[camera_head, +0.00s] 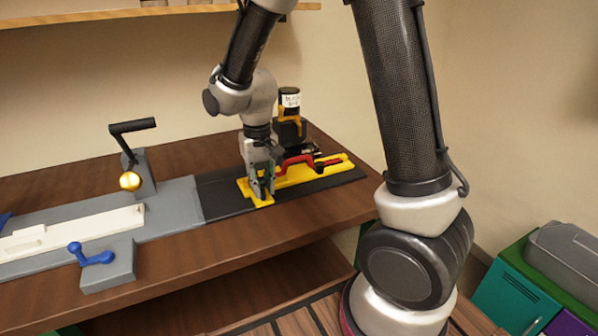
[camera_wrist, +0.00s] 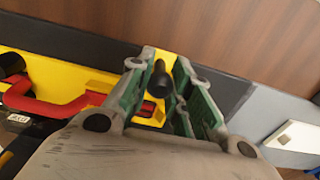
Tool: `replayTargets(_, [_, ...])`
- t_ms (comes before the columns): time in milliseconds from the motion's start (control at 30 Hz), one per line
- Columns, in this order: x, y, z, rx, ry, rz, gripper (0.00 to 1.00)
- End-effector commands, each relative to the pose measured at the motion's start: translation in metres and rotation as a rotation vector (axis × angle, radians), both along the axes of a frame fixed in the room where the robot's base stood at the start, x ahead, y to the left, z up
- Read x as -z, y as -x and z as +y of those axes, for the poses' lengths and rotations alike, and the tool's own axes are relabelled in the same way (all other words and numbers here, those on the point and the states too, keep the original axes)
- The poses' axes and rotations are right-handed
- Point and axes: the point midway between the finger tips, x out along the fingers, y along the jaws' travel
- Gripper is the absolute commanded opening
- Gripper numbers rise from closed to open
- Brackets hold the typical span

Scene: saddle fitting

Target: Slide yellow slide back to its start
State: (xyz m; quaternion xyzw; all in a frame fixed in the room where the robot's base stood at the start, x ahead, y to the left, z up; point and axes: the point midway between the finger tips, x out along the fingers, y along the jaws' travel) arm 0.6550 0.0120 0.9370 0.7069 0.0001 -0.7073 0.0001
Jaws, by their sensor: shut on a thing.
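The yellow slide (camera_head: 311,171) lies on a black base (camera_head: 226,197) on the wooden table. It also shows in the wrist view (camera_wrist: 82,75). A dark peg (camera_wrist: 160,79) stands up from the end of the slide in the wrist view. My gripper (camera_head: 262,190) is at the left end of the slide, with its fingers on either side of the peg. In the wrist view my gripper (camera_wrist: 166,92) is shut on this peg. A red handle (camera_head: 296,161) is on the slide, right of my gripper.
A grey fixture (camera_head: 172,205) with a white bar (camera_head: 75,231) adjoins the base on the left.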

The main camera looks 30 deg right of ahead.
Motion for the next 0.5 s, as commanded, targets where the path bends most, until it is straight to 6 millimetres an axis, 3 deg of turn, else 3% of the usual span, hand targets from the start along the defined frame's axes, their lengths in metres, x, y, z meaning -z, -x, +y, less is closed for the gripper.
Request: replayTargets(500, [-0.0002, -0.0002, 0.0108, -0.001, 0.0, -0.001, 0.07])
